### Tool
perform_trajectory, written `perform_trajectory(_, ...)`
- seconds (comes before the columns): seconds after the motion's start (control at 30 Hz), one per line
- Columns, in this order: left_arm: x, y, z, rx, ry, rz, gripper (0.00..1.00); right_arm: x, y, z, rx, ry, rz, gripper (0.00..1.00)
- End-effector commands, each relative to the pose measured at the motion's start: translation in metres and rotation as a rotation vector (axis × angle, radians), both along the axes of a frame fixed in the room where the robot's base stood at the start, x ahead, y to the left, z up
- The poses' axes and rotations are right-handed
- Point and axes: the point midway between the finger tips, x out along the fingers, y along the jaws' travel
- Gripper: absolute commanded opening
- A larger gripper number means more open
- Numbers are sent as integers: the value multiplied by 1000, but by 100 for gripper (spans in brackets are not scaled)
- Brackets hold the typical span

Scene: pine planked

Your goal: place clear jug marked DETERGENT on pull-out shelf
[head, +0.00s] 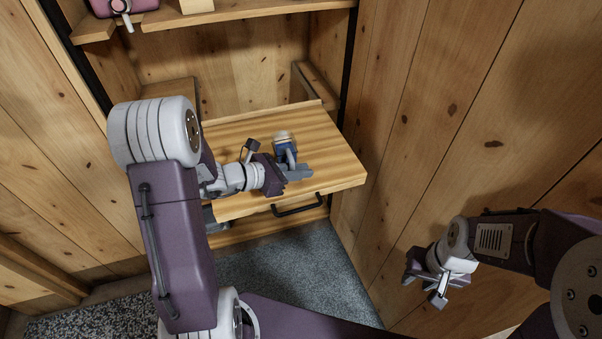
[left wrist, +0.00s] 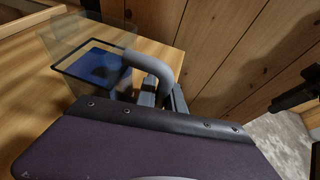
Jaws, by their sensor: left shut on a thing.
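The clear jug (head: 283,142) has blue contents and a grey handle. It is over the pull-out shelf (head: 333,160), a light wood board with a dark bar handle at its front. My left gripper (head: 295,171) is shut on the jug's handle, from the front side. In the left wrist view, the jug (left wrist: 85,62) looks upright, and its handle (left wrist: 150,64) runs down between the fingers. I cannot tell whether its base touches the board. No label can be read. My right gripper (head: 424,281) is empty, its fingers apart, off to the right of the shelf.
A fixed upper shelf (head: 240,14) holds a pink item (head: 122,6) and a pale block (head: 196,5). Wooden walls close in on both sides. The pulled-out board is bare around the jug, with free room to its left and right. Grey speckled floor (head: 290,270) lies below.

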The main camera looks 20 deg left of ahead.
Motion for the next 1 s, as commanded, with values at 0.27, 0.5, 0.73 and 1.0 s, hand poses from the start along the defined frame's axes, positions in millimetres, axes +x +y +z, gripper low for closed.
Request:
perform_trajectory(0.27,0,0,-1,1,-2,-1,0,0,0,-2,0,0,0,33)
perform_trajectory(0.5,0,0,-2,1,-1,0,35,0,0,-2,0,0,0,33)
perform_trajectory(0.73,0,0,0,1,-1,1,35,0,0,-1,0,0,0,33)
perform_trajectory(1.0,-22,23,17,1,-1,6,35,0,0,11,0,0,0,33)
